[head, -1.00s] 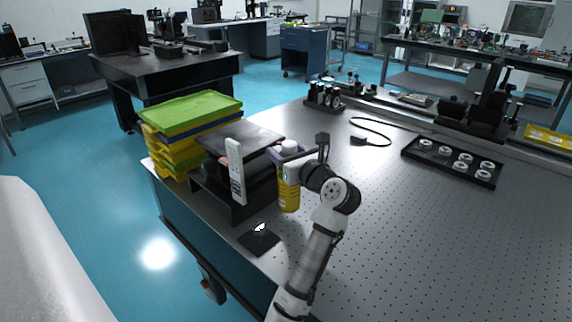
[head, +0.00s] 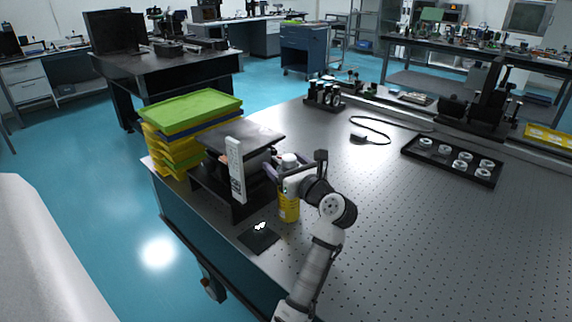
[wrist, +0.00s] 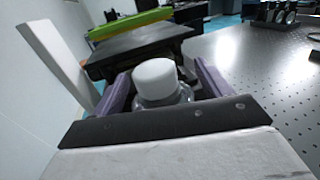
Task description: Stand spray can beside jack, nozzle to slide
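The yellow spray can (head: 289,208) with a white cap (wrist: 156,78) is upright between the purple fingers of my gripper (head: 281,174). In the wrist view the fingers sit on both sides of the can just below the cap. The can is right of the black jack (head: 245,137), with a small gap. Whether its base touches the table is unclear. A small black pad (head: 262,243) with a bright, slide-like piece (head: 260,226) lies in front of the can, to its left. Which way the nozzle faces is hidden.
A white upright panel (head: 236,170) stands at the jack's front. Stacked yellow trays with a green top (head: 190,107) stand left. A black tray of round parts (head: 452,162) and a cable (head: 372,130) lie farther right. The perforated tabletop (head: 400,230) right of my arm is clear.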

